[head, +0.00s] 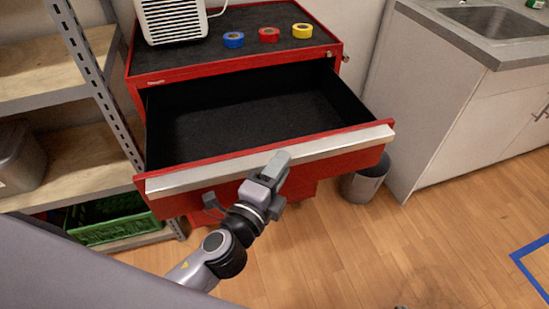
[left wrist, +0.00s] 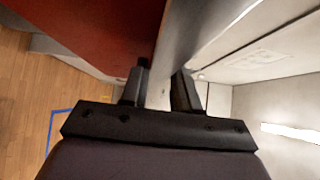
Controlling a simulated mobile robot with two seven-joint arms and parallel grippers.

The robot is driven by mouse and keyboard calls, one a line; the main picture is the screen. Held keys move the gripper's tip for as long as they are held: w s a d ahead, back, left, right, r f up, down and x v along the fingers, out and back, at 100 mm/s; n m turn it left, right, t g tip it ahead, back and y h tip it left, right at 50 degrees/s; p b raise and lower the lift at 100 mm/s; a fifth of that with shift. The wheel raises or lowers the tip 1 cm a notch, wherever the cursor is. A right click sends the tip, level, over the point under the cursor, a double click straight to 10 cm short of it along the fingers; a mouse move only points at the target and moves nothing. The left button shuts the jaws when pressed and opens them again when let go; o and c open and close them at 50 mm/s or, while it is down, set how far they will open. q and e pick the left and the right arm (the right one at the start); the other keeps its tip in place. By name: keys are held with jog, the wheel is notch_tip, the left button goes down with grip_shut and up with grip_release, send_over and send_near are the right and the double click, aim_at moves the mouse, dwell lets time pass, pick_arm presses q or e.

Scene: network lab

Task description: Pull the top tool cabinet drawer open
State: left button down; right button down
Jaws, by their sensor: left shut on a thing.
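The red tool cabinet (head: 235,62) stands ahead of me in the head view. Its top drawer (head: 250,120) is pulled well out, and its dark inside is empty. A silver handle strip (head: 340,146) runs along the top of the drawer front. My left gripper (head: 277,165) is at the middle of this strip. In the left wrist view its two fingers (left wrist: 160,90) stand on either side of the strip's edge and are shut on it. My right gripper is in neither view.
Three tape rolls, blue (head: 233,40), red (head: 269,35) and yellow (head: 302,31), and a white box-shaped device (head: 172,20) are on the cabinet top. Shelving (head: 60,70) stands left, a bin (head: 365,182) and sink counter (head: 470,50) right. Wood floor in front is clear.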

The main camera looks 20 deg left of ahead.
pick_arm(q)
jog(key=shift+s+d+f, duration=0.1)
jog(key=shift+s+f, duration=0.2)
jog(key=shift+f, duration=0.1)
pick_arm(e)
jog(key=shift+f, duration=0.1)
pick_arm(q)
jog(key=c, duration=1)
grip_release()
jog(key=shift+w+r, duration=0.1)
jog(key=shift+r, duration=0.05)
jog(key=shift+r, duration=0.1)
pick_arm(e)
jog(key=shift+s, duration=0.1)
